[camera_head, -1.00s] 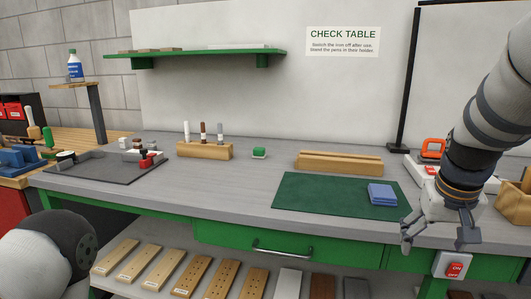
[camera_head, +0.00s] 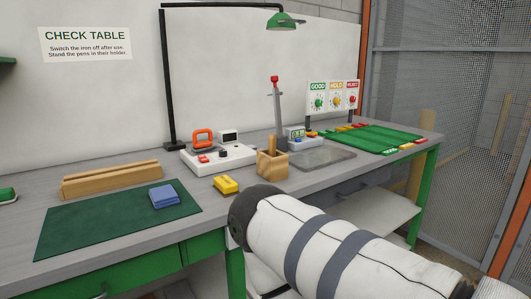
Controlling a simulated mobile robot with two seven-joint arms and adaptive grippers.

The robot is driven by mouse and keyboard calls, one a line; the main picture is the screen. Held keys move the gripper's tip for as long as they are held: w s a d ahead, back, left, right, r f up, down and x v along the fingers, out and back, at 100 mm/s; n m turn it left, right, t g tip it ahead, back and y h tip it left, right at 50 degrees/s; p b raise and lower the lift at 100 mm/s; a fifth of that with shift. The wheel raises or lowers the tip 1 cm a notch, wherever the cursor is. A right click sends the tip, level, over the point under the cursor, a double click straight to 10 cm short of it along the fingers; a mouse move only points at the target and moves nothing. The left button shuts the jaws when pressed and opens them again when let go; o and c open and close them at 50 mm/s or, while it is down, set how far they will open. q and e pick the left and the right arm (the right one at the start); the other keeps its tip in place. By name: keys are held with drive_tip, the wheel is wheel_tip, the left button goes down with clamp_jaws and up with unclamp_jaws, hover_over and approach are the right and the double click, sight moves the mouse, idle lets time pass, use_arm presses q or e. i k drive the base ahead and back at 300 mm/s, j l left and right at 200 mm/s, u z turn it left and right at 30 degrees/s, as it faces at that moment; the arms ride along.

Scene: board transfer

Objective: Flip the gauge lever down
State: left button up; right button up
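The gauge (camera_head: 302,142) stands on the bench right of centre, a low pale unit with a small lit display. A grey lever (camera_head: 279,108) with a red knob (camera_head: 275,78) stands almost upright at its left side. Its foot is partly hidden by a wooden holder. One of my arms, white with grey bands, crosses the lower right in front of the bench, well apart from the lever. Neither gripper shows in this view.
The wooden holder (camera_head: 272,164) stands just in front of the gauge. A yellow block (camera_head: 225,185) and a soldering station (camera_head: 218,158) are to its left. A clear grey plate (camera_head: 325,158) and a green tray (camera_head: 370,139) lie right. A green lamp (camera_head: 283,20) hangs above.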

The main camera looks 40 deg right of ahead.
sight(274, 79)
drive_tip(key=z, duration=1.6)
